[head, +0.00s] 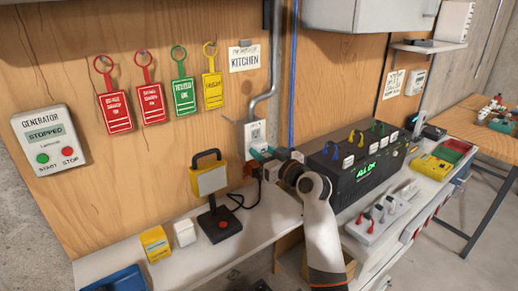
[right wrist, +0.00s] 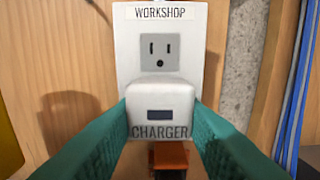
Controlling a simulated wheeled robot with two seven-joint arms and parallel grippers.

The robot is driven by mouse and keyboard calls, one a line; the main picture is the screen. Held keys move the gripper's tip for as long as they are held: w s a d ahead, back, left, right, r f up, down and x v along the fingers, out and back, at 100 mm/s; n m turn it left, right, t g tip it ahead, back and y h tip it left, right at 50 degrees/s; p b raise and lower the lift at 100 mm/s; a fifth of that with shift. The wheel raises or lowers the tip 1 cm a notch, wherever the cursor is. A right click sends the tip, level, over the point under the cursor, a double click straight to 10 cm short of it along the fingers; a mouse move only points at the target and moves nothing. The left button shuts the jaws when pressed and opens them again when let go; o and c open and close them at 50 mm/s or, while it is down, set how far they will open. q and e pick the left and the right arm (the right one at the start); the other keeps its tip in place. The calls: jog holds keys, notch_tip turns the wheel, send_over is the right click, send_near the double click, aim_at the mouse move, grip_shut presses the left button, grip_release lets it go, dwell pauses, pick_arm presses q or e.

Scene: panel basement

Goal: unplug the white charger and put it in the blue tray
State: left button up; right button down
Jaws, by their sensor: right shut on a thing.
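The white charger (right wrist: 159,97) is a small block with a dark port, in front of the outlet plate (right wrist: 184,22) marked WORKSHOP. My right gripper (head: 259,153) has its teal fingers shut on the charger's two sides, and they also show in the right wrist view (right wrist: 160,112). The upper socket is bare; the charger hides the lower socket. I cannot tell whether its prongs are still in it. In the head view the gripper mostly hides the charger. The blue tray (head: 117,281) lies at the lower left end of the white shelf, partly cut off. My left gripper is not in view.
An orange plug (right wrist: 169,157) sits just below the charger. On the shelf stand a yellow-headed lamp (head: 210,183), a white cube (head: 184,232) and a yellow box (head: 155,243), between outlet and tray. A black power unit (head: 352,172) stands right of my arm.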

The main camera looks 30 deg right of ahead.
jog(key=shift+s+f, duration=0.1)
jog(key=shift+s, duration=0.1)
jog(key=shift+s+d, duration=0.1)
jog(key=shift+s, duration=0.7)
jog(key=shift+s+d, duration=0.15)
jog(key=shift+s, duration=1.85)
